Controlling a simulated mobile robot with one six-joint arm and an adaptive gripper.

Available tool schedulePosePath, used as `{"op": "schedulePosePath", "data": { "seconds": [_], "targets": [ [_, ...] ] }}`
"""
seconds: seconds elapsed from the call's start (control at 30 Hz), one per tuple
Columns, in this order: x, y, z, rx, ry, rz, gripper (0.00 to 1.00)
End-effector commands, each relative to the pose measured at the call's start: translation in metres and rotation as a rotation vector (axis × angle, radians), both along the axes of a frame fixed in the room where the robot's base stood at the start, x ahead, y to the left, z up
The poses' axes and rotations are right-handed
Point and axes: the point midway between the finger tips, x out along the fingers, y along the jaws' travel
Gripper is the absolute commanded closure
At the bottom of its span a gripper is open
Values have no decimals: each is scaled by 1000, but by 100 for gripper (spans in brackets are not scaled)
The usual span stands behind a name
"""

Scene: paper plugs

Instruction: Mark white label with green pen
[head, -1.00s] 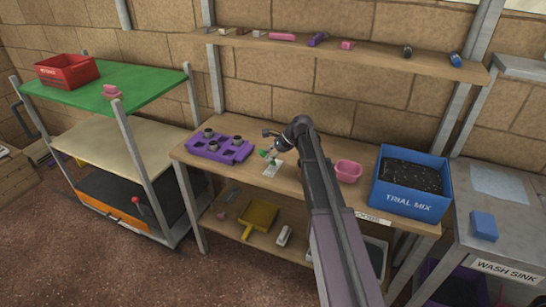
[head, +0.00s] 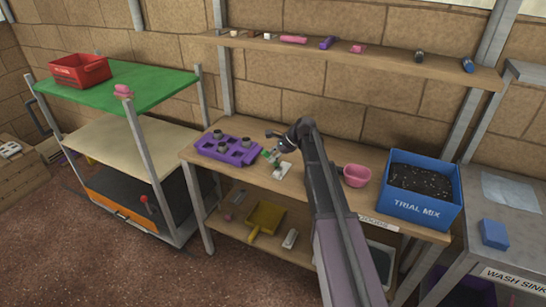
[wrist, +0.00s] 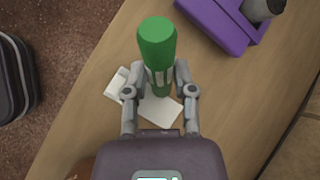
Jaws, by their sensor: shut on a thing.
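A green pen (wrist: 157,45) stands roughly upright between the fingers of my gripper (wrist: 159,92) in the wrist view. My gripper is shut on it. A white label (wrist: 160,112) lies on the wooden bench below, partly hidden by the pen and fingers. I cannot tell whether the pen's lower end touches the label. In the head view my gripper (head: 273,155) is small, over the bench by a white patch (head: 283,171).
A purple tray (head: 211,151) with dark pots stands left of my gripper. A pink tub (head: 357,176) and a blue "TRIAL MIX" bin (head: 416,208) stand to the right on the bench (head: 240,173). A shelf (head: 400,61) runs above. A green-topped rack (head: 150,82) is at left.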

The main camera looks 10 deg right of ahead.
Motion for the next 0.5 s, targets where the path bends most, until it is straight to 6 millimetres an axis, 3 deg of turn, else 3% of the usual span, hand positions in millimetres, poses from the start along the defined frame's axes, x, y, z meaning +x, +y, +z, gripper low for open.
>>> {"op": "schedulePosePath", "data": {
  "seconds": [0.5],
  "targets": [
    [-14,-17,1,-1,0,0,98]
  ]
}}
